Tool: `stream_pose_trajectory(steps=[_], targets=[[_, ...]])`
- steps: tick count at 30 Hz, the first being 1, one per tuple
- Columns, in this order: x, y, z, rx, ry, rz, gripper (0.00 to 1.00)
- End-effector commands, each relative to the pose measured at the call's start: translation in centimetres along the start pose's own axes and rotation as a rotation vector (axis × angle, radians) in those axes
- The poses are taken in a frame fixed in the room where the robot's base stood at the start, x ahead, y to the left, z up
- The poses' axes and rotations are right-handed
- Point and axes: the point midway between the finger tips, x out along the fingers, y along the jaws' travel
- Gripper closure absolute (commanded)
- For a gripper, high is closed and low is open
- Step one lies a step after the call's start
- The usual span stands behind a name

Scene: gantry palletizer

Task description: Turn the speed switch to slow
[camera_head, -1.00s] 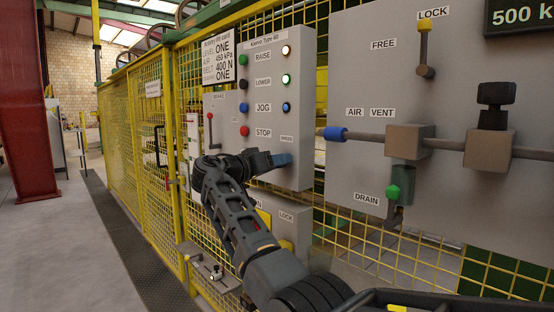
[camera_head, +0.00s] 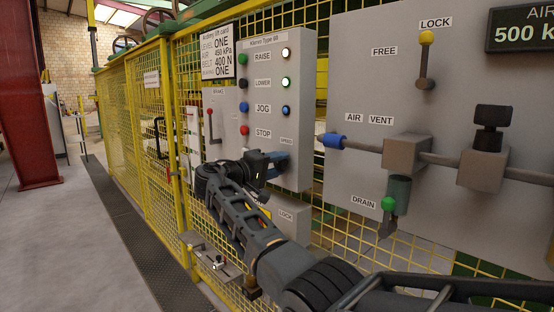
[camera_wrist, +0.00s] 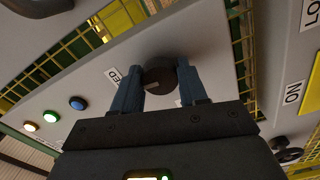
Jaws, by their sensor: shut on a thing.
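The speed switch (camera_wrist: 160,74) is a dark round knob on the grey control panel (camera_head: 268,60), under the SPEED label, which is partly hidden. My gripper (camera_wrist: 159,83) has its two blue fingers on either side of the knob in the wrist view, shut on it. In the head view my gripper (camera_head: 277,161) is at the lower right of the panel and hides the knob. The slow marking and the knob's exact setting cannot be read.
RAISE, LOWER, JOG and STOP buttons, including the red STOP button (camera_head: 244,131), and lamps sit above my gripper. A LOCK box (camera_head: 290,224) is below. The air panel (camera_head: 375,90) with valves stands right. Yellow mesh fencing (camera_head: 118,110) runs left.

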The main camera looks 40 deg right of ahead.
Motion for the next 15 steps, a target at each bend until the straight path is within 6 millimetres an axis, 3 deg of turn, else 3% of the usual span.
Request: stream_pose_trajectory(steps=[15], targets=[[-0.16, 0.10, -0.25, -0.103, 0.008, 0.001, 0.88]])
